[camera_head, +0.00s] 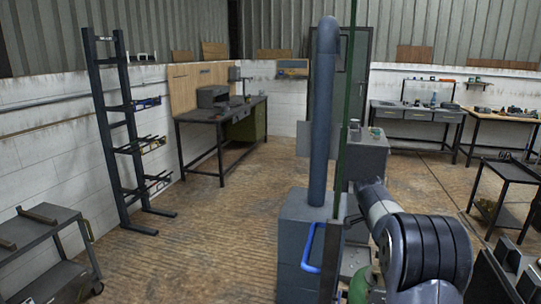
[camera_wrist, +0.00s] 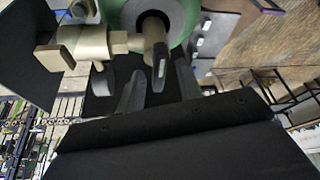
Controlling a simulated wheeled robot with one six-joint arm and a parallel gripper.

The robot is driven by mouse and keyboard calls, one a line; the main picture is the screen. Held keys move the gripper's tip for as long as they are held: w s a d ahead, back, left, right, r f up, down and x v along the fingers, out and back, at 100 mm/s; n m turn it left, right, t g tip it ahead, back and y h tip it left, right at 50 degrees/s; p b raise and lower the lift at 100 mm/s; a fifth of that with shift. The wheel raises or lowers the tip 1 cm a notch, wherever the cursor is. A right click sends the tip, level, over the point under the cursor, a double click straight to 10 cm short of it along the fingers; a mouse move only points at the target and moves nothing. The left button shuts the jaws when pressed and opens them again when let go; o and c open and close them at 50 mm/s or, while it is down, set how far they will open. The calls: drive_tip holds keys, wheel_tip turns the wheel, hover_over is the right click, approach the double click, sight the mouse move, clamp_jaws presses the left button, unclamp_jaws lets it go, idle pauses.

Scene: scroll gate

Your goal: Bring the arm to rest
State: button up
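My arm (camera_head: 425,250) reaches in from the lower right of the head view, and its gripper is hidden there. In the wrist view, the two grey fingers of my gripper (camera_wrist: 158,85) stand apart above the dark gripper body. A brass valve fitting (camera_wrist: 90,45) and the rounded top of a green cylinder (camera_wrist: 182,14) are just beyond the fingertips. A dark slotted piece shows between the fingers; I cannot tell whether they touch it. Part of the green cylinder (camera_head: 361,286) shows below my arm in the head view.
A tall black rack (camera_head: 110,130) and a grey cart (camera_head: 45,232) stand at the left. A workbench (camera_head: 215,117) stands along the left wall, with more benches (camera_head: 415,112) at the back right. A dark table (camera_head: 508,172) is at the right. The middle-left floor (camera_head: 200,250) is clear.

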drive_tip(key=n+t, duration=0.1)
drive_tip(key=n, duration=0.2)
drive_tip(key=shift+s+n, duration=0.15)
drive_tip(key=shift+n, duration=0.15)
drive_tip(key=shift+r+y, duration=0.15)
drive_tip(key=shift+y, duration=0.15)
